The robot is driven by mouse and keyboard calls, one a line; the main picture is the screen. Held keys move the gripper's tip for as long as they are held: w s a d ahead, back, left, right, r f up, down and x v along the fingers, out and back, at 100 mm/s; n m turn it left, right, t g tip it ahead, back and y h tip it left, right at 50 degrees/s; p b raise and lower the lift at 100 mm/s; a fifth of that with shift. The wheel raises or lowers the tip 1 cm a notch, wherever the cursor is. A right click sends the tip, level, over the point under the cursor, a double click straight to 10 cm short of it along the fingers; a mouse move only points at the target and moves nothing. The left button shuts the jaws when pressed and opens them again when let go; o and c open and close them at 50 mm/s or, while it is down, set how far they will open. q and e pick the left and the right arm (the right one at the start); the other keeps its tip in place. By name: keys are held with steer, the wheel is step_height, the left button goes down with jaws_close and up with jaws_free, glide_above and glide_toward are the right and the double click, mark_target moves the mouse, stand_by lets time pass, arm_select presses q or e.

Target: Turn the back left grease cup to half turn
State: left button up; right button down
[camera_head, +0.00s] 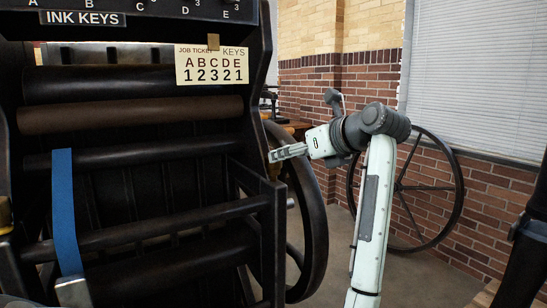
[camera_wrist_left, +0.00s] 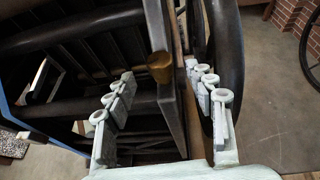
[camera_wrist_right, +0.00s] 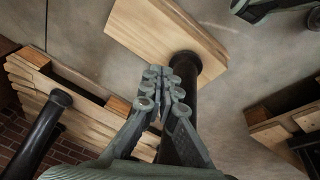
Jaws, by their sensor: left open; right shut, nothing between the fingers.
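A brass-coloured cup (camera_wrist_left: 160,68) sits on the press's side frame in the left wrist view, ahead of and between the lines of my left fingers. My left gripper (camera_wrist_left: 165,95) is open and empty, apart from the cup. In the head view my left gripper (camera_head: 275,155) points left at the press's right side frame. Another brass-coloured part (camera_head: 5,215) shows at the head view's left edge, partly cut off. I cannot tell from the labels which is the back left cup. My right gripper (camera_wrist_right: 167,72) is shut and empty above the floor, out of the head view.
The dark press (camera_head: 140,170) has rollers, a blue strap (camera_head: 63,210) and a job ticket (camera_head: 212,66). A flywheel (camera_head: 315,230) stands close beside its right frame. Another spoked wheel (camera_head: 455,190) stands by the brick wall. Below my right gripper are wooden pallets (camera_wrist_right: 130,22) and dark posts.

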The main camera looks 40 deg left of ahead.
arm_select(q)
steer(key=p+x, duration=0.1)
steer(key=x, duration=0.5)
steer(key=shift+a, duration=0.15)
steer(key=shift+a+f, duration=0.15)
steer(key=shift+a, duration=0.2)
steer(key=shift+w+a+f, duration=0.1)
steer(key=shift+a, duration=0.05)
arm_select(e)
steer(key=f, duration=0.3)
steer(key=shift+s+d, duration=0.1)
steer(key=shift+s, duration=0.2)
arm_select(q)
steer(key=shift+c, duration=0.3)
